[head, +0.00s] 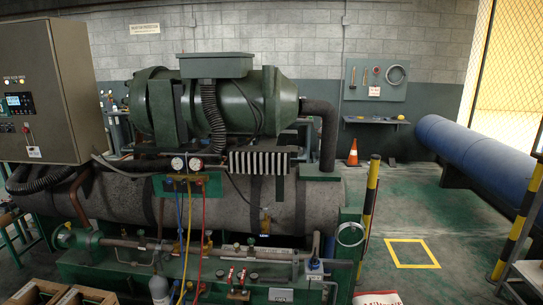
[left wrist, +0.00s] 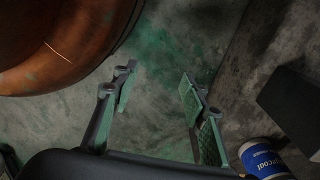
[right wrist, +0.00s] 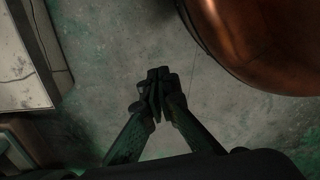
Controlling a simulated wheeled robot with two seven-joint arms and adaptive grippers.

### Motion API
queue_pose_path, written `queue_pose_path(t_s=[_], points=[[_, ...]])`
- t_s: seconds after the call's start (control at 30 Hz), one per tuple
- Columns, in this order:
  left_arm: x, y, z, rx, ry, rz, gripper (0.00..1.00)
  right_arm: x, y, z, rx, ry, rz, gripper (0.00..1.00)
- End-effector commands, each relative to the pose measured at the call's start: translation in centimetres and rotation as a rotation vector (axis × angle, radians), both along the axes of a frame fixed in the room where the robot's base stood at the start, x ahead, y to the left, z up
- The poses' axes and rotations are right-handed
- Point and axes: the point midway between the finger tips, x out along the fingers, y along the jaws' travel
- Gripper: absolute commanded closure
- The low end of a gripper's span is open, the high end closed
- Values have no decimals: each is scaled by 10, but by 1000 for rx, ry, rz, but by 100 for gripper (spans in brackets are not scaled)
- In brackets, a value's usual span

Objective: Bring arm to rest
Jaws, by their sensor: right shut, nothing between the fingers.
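My left gripper (left wrist: 155,95) shows in the left wrist view with its two fingers well apart and nothing between them, over a stained concrete floor. My right gripper (right wrist: 157,80) shows in the right wrist view with its fingertips together and nothing held, over bare grey floor. A large copper-coloured rounded surface fills the upper left of the left wrist view and the upper right of the right wrist view; I cannot tell what it is. Neither gripper shows in the head view.
A green compressor (head: 222,105) sits on a large horizontal vessel (head: 120,200) ahead, with gauges (head: 186,164) and coloured hoses in front. A grey control cabinet (head: 45,90) stands left. A striped post (head: 369,205) and blue pipe (head: 480,160) are right. A blue-and-white can (left wrist: 262,160) is near my left gripper.

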Motion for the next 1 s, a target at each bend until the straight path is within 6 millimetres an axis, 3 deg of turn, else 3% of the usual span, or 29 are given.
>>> queue_pose_path(t_s=[0.5, 0.67, 1.0], points=[[-110, 31, 0, 27, -26, -44, 60, -110, -31, 0, -27, -26, 45, 100], [-124, 35, 0, 29, -25, -49, 60, -125, -35, 0, -29, -24, 49, 100], [-125, 35, 0, 29, -25, -49, 60, -125, -35, 0, -29, -24, 49, 100]])
